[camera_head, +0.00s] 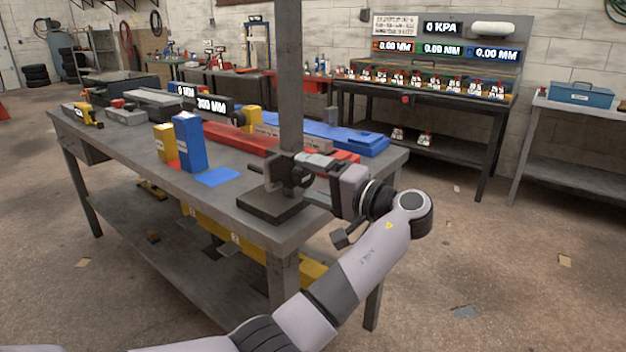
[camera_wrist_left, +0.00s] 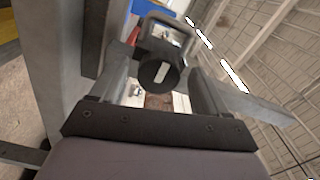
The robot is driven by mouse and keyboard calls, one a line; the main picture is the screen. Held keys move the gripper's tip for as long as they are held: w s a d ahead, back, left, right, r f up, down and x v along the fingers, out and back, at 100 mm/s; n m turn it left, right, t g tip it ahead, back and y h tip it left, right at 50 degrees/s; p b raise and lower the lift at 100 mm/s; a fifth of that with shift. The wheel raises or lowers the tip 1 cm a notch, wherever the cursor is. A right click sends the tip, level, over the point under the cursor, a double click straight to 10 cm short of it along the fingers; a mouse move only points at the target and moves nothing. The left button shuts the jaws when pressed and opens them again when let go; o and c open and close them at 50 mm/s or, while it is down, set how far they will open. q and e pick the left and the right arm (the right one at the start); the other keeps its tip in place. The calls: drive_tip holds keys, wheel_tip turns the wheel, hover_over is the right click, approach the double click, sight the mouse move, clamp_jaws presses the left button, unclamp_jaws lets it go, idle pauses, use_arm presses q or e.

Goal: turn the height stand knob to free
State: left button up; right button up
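The height stand has a tall grey column (camera_head: 289,75) and a dark square base (camera_head: 270,207) at the near right corner of the bench. A dark carriage (camera_head: 273,172) sits low on the column. The height stand knob (camera_wrist_left: 158,74) is round and black with a pale bar across its face, seen in the left wrist view. My left gripper (camera_head: 303,168) reaches the carriage from the right. In the left wrist view its two fingers (camera_wrist_left: 160,90) stand apart on either side of the knob, with gaps visible. In the head view the gripper hides most of the knob. My right gripper is out of view.
On the bench (camera_head: 110,137) stand a blue block (camera_head: 190,142), a yellow block (camera_head: 164,142), a flat blue plate (camera_head: 218,177) and a long red bar (camera_head: 238,138). A second bench (camera_head: 440,105) with displays stands behind. The floor at right is open.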

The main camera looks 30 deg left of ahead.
use_arm(q)
drive_tip(key=d, duration=0.7)
drive_tip(key=shift+s, duration=0.25)
idle(0.3)
